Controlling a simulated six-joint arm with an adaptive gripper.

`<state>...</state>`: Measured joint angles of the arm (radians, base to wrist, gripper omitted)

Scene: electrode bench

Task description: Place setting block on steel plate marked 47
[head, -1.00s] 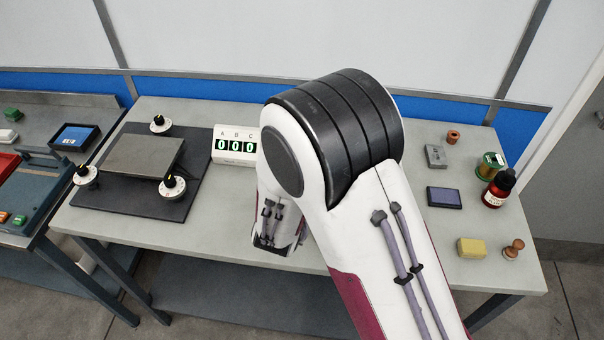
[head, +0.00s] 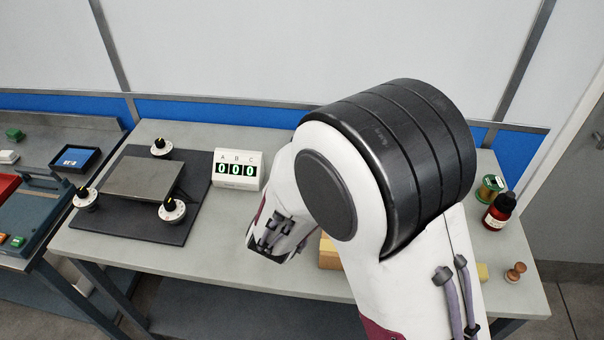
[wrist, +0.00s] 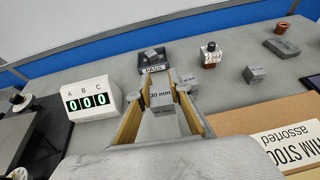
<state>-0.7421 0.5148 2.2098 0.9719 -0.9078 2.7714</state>
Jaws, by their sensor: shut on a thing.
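In the wrist view my gripper (wrist: 162,82) is shut on a small grey block (wrist: 161,95) marked "30 mm", held between its tan-faced fingers. How far the block is above the bench is hard to tell. In the head view my arm hides the gripper and the block. A grey plate (head: 142,177) lies at the left on a dark base (head: 118,222), with dials around it. No 47 is readable on it.
The A B C display (head: 238,169) reads 000 right of the plate. A dark tray marked PASS (wrist: 153,71) is beyond my gripper. Another grey block (wrist: 254,74), a dark-red bottle (wrist: 210,56) and a cardboard box marked "assorted" (wrist: 240,118) are to its right.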

